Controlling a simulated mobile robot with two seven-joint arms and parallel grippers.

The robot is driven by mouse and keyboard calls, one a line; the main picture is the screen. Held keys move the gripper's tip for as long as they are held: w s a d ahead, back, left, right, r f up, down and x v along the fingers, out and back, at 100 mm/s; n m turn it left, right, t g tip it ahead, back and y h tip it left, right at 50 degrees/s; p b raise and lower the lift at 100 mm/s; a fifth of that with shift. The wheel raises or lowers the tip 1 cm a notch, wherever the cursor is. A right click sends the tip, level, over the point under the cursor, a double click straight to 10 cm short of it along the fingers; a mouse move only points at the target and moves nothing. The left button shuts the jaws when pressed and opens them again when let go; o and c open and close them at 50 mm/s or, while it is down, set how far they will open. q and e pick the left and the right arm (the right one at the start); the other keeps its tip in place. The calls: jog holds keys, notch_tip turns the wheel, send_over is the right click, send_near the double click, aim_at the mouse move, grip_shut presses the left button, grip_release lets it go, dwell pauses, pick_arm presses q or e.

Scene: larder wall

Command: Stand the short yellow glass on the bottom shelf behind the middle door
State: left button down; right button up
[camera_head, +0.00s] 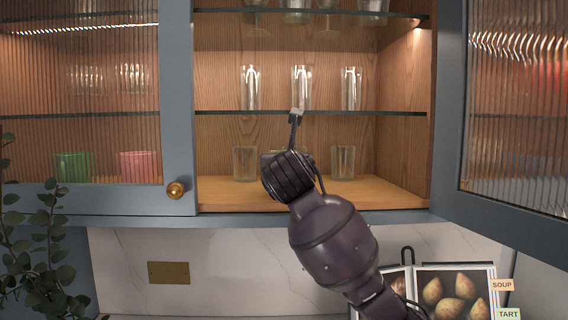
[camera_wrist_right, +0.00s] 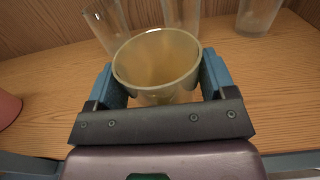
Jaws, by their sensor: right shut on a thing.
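The short yellow glass (camera_wrist_right: 158,62) is upright between the two fingers of my right gripper (camera_wrist_right: 160,80), which is shut on it. It is over the bottom shelf (camera_head: 222,197) of the open middle compartment; I cannot tell whether its base touches the wood. In the head view my right arm hides the glass and most of the gripper. The middle door (camera_head: 451,105) stands open, swung out to the right. My left gripper is not in view.
Clear glasses (camera_head: 244,163) (camera_head: 343,163) stand at the back of the bottom shelf; another (camera_wrist_right: 182,14) shows between them in the wrist view. Glass shelves above hold more glasses. Green (camera_head: 74,167) and pink (camera_head: 138,166) glasses show behind the closed left door (camera_head: 178,100).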

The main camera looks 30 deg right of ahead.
jog(key=o, duration=1)
jog(key=shift+f, duration=0.1)
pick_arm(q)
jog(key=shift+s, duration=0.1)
pick_arm(e)
jog(key=shift+o, duration=0.2)
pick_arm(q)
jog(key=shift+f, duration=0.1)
pick_arm(e)
jog(key=shift+s+a, duration=0.25)
jog(key=shift+s, duration=0.1)
pick_arm(q)
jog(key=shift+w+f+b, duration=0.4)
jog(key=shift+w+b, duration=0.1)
jog(key=shift+b, duration=0.55)
pick_arm(e)
jog(key=v, duration=1.1)
